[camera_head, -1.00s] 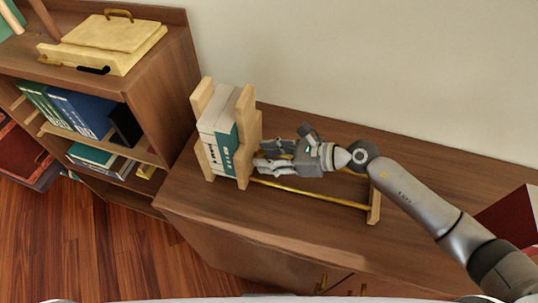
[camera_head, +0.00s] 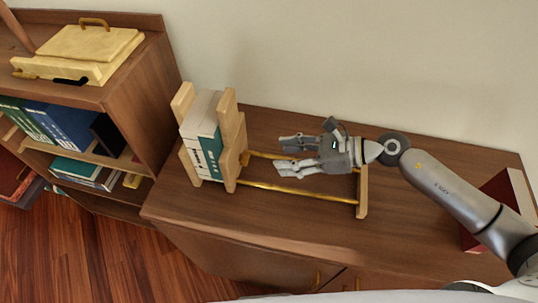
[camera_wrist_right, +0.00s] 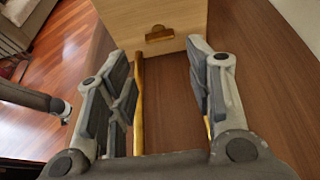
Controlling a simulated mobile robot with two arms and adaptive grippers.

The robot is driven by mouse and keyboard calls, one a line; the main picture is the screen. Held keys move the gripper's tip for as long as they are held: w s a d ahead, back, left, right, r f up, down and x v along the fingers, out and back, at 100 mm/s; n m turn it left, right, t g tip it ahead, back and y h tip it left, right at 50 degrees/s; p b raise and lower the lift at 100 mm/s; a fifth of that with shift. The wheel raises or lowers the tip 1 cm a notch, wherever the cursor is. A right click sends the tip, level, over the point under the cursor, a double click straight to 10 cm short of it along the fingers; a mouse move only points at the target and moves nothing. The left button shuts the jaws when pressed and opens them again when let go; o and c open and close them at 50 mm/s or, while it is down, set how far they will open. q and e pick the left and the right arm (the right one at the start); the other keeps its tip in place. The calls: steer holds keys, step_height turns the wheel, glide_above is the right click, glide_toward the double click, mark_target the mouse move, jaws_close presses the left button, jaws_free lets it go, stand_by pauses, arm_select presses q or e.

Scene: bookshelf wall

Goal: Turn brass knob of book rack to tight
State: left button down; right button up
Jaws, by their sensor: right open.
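The book rack (camera_head: 361,192) lies on the low cabinet, with wooden uprights and brass rods. A white-and-teal book group (camera_head: 203,140) stands between two uprights at its left end. The brass knob (camera_wrist_right: 158,33) shows in the right wrist view on the face of a wooden upright (camera_wrist_right: 185,15), ahead of the fingers. In the head view a small brass part (camera_head: 247,157) shows beside that upright. My right gripper (camera_head: 281,154) is open and empty above the rods, apart from the upright. In the wrist view its fingers (camera_wrist_right: 162,60) frame the knob without touching it.
A taller bookshelf (camera_head: 140,110) with a yellow box (camera_head: 78,55) on top stands at the left. A dark red object (camera_head: 500,205) sits at the cabinet's right end. The wall is close behind. The cabinet top in front of the rack is clear.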

steer(key=shift+v, duration=1.4)
